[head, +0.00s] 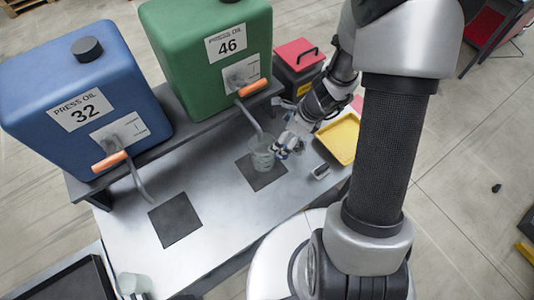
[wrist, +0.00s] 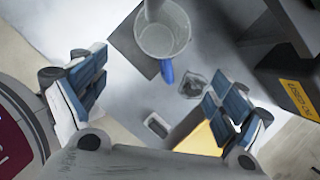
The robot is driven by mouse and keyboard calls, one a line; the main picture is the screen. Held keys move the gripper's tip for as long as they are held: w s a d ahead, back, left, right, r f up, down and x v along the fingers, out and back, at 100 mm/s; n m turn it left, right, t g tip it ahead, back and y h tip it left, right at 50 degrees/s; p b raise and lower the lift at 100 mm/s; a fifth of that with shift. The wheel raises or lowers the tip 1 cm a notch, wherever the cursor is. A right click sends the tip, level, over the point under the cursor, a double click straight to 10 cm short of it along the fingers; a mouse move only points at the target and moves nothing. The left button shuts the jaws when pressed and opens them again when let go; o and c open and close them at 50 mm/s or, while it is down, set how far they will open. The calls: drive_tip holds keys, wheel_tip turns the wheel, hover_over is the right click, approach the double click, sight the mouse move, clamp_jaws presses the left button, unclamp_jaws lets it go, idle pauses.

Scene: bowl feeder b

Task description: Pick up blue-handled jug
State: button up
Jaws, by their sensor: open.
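The blue-handled jug is a clear, pale jug (head: 261,158) standing upright on a dark square mat (head: 268,183), below the spout of the green tank. In the wrist view the jug (wrist: 163,38) is near the top, and its blue handle (wrist: 167,71) points toward my gripper. My gripper (head: 284,148) is just right of the jug in the head view. In the wrist view my gripper (wrist: 155,98) has its two blue-padded fingers wide apart, with nothing between them. The handle lies beyond the fingertips. In the head view the handle is mostly hidden by my gripper.
The green tank (head: 210,60) and blue tank (head: 80,100) stand on a shelf behind, with orange-handled taps. A yellow tray (head: 340,138) and a small metallic item (head: 320,172) lie right of the jug. An empty dark mat (head: 175,220) and a pale container (head: 130,284) are at left.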

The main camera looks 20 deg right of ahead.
drive_tip(key=b, duration=0.3)
approach(267, 147)
drive_tip(key=s+a+r, duration=0.2)
drive_tip(key=s, duration=0.1)
drive_tip(key=x, duration=0.1)
drive_tip(key=b+x, duration=0.1)
drive_tip(key=x, duration=0.1)
drive_tip(key=b+x, duration=0.1)
drive_tip(key=x, duration=0.1)
drive_tip(key=shift+w+a+r, duration=0.1)
drive_tip(key=shift+a, duration=0.2)
drive_tip(key=shift+c, duration=0.2)
drive_tip(key=c, duration=1.6)
drive_tip(key=shift+r, duration=0.15)
